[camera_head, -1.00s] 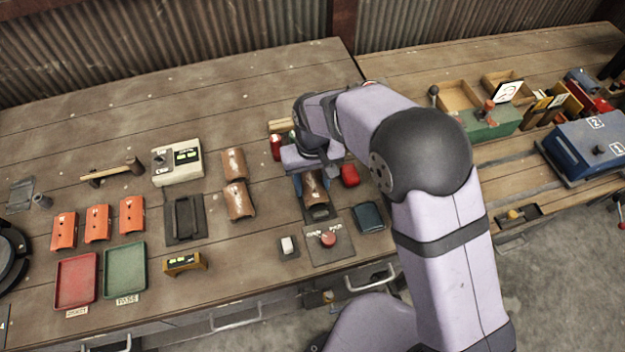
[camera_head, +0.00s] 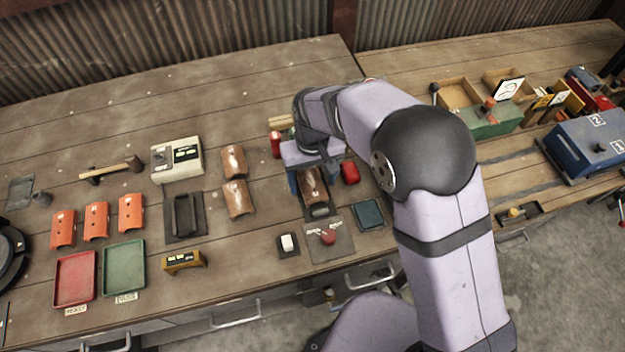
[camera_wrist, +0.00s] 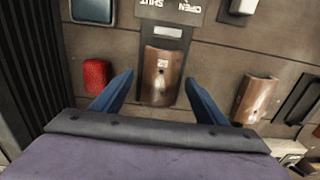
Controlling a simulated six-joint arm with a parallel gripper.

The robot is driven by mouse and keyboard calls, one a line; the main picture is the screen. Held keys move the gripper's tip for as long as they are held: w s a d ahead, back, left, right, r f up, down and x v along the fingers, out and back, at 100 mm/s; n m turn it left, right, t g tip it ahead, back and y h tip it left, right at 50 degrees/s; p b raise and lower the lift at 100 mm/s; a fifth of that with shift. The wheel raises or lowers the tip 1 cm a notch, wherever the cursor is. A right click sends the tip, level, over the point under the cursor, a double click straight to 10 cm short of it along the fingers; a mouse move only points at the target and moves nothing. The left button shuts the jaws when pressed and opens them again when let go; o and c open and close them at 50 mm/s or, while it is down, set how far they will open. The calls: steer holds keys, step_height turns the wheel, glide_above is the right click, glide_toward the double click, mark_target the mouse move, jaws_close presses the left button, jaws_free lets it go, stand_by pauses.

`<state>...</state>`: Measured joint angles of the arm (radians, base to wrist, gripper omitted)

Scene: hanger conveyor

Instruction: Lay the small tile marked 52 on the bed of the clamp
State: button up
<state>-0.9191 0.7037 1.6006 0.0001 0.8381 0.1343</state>
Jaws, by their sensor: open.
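A brown curved tile (camera_head: 312,184) lies on a dark plate with a grey block (camera_head: 320,210) at its near end. This looks like the clamp, just behind a panel (camera_head: 331,249) with a red knob; the wrist view shows the panel's OPEN and SHUT lettering (camera_wrist: 180,8).
A red block (camera_head: 350,173) sits close right of the gripper, and a red cylinder (camera_head: 275,143) behind it. Three orange tiles (camera_head: 97,222), a red tray (camera_head: 75,278) and a green tray (camera_head: 124,267) are at left. The back left of the bench is clear.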

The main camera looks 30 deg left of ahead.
mark_target(313, 184)
steer(key=shift+r+b, duration=0.95)
steer(key=shift+r, duration=2.4)
steer(key=w+d+r+t+p, duration=0.1)
steer(key=w+d+r+p, duration=0.2)
steer(key=d+r, duration=0.35)
steer(key=w+d+r+p, duration=0.3)
steer(key=d, duration=0.6)
steer(key=s+d+m+p, duration=0.2)
steer(key=s+d+m, duration=0.15)
steer(key=d, duration=0.35)
steer(key=s+d+m+g+p, duration=0.1)
steer(key=s+d+m, duration=0.2)
steer(key=s+d, duration=0.35)
steer(key=s+d+m+p, duration=0.2)
steer(key=d+m, duration=0.1)
steer(key=d, duration=0.5)
step_height(313, 184, down, 24)
steer(key=b, duration=2.3)
steer(key=shift+s, duration=0.15)
steer(key=shift+d+n, duration=0.1)
steer(key=shift+n, duration=0.15)
